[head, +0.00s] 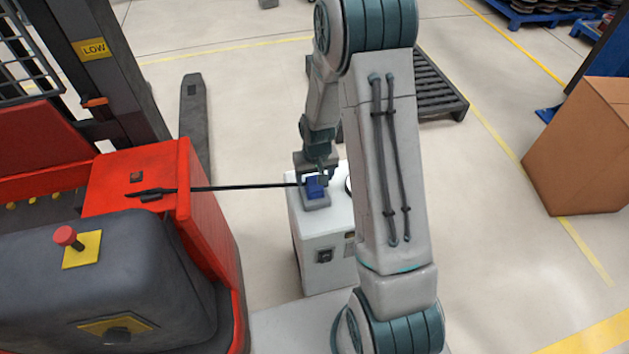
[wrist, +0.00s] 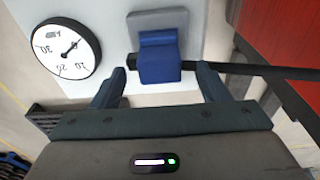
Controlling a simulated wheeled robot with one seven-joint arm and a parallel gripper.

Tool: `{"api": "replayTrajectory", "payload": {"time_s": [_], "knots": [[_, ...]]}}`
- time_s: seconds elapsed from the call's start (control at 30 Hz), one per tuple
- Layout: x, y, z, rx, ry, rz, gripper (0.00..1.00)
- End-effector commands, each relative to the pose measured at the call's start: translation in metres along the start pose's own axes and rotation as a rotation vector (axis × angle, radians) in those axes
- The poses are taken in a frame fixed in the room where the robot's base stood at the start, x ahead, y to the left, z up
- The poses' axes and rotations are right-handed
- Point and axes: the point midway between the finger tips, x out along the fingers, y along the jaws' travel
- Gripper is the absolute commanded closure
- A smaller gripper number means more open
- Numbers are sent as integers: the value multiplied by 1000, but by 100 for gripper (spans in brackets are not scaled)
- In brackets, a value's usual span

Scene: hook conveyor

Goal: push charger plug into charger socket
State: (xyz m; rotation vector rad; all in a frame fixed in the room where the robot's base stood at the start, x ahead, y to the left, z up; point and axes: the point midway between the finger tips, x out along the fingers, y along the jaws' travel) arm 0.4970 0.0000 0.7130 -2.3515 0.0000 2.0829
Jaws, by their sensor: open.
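A blue block (head: 316,187), which looks like the charger plug, sits at a grey block (head: 316,203) on the white cabinet (head: 325,222). It also shows in the wrist view (wrist: 160,68), against a grey block (wrist: 158,20) that may be the socket. I cannot tell how deep the plug sits. A black cable (head: 245,187) runs from the blue block to the red truck's top. My gripper (head: 317,176) is at the blue block. In the wrist view, my gripper's (wrist: 163,76) fingers are open, one on each side of the block, with gaps.
The red truck (head: 130,170) stands at the left, with a small dark square on its top. A round gauge (wrist: 66,48) is on the cabinet. A cardboard box (head: 580,150) and a dark pallet (head: 430,90) stand on the floor, with open floor between.

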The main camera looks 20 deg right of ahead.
Motion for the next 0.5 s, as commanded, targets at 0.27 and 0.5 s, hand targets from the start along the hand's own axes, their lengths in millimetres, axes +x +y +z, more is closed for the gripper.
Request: {"api": "replayTrajectory", "payload": {"time_s": [0.27,0.5], "knots": [[-56,0,-1,1,5,0,31],[-88,0,-1,0,3,1,31]]}}
